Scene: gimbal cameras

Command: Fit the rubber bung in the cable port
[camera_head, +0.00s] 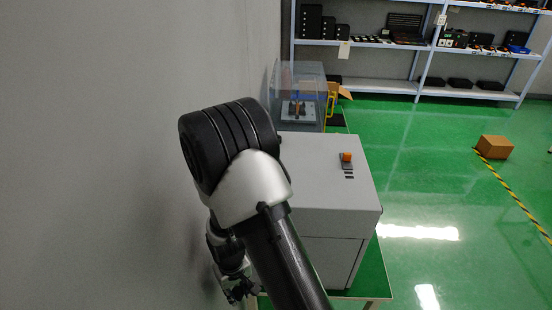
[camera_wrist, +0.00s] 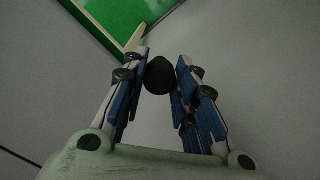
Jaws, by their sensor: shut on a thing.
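In the wrist view, the rubber bung (camera_wrist: 159,76) is a dark, rounded piece between the fingertips of my gripper (camera_wrist: 161,70). The fingers, with blue pads, are closed on it from both sides near their tips. In the head view, my gripper (camera_head: 240,289) shows small and dark at the lower left, beside the grey wall, partly covered by my arm. The bung cannot be made out there. I see no cable port in either view.
A grey cabinet (camera_head: 325,165) with an orange-topped switch (camera_head: 346,158) stands on a green-topped table (camera_head: 377,276) right of my arm. The grey wall (camera_head: 110,150) is close on the left. A clear-sided case (camera_head: 305,85) stands behind. Open floor lies right.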

